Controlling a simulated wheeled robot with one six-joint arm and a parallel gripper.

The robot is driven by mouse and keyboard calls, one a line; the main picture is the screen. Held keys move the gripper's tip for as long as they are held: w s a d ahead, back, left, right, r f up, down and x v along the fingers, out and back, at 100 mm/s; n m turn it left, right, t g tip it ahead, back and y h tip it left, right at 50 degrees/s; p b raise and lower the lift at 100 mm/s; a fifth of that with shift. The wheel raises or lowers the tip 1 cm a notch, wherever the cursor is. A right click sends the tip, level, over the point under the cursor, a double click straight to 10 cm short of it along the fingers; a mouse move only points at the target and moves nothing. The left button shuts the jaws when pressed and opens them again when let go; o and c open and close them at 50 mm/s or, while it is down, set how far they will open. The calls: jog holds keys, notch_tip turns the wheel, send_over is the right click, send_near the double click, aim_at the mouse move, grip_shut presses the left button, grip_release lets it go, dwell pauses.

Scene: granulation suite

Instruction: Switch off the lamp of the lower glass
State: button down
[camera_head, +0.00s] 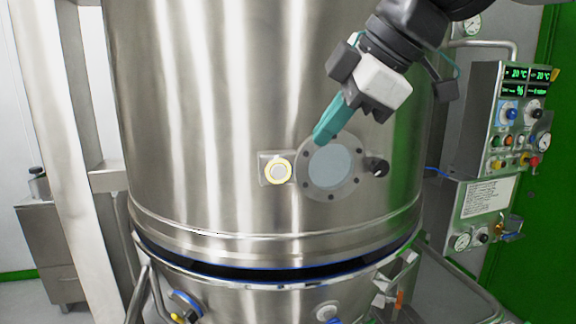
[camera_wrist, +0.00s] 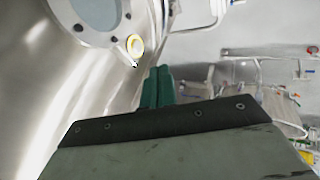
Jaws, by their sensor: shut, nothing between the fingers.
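The round sight glass (camera_head: 330,165) has a grey bolted flange on the steel vessel wall. Left of it, on a small plate, is a round button with a yellow ring (camera_head: 278,170). A black knob (camera_head: 377,167) is at the flange's right side. My gripper (camera_head: 325,134) is shut and empty, its teal fingers pointing down-left in front of the flange's upper edge; contact cannot be told. In the wrist view, the glass (camera_wrist: 97,12) is cut off at the top left, and the yellow-ringed button (camera_wrist: 134,45) is just beyond my shut fingertips (camera_wrist: 158,72).
The large steel vessel (camera_head: 210,110) fills the middle. A control panel (camera_head: 515,130) with displays, knobs and buttons stands at the right. A blue-edged dark seam (camera_head: 290,272) runs below the glass. A steel column (camera_head: 60,140) and small cabinet (camera_head: 45,245) are at the left.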

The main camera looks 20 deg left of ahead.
aim_at(288, 165)
jog(key=shift+f, duration=0.1)
jog(key=x, duration=0.3)
jog(key=w+x, duration=0.1)
jog(key=x, duration=0.3)
jog(key=w+r+x, duration=0.1)
jog(key=x, duration=0.3)
jog(key=shift+w+a, duration=0.15)
jog(key=shift+a, duration=0.15)
jog(key=shift+w+a, duration=0.25)
jog(key=shift+w, duration=0.25)
jog(key=shift+w, duration=0.1)
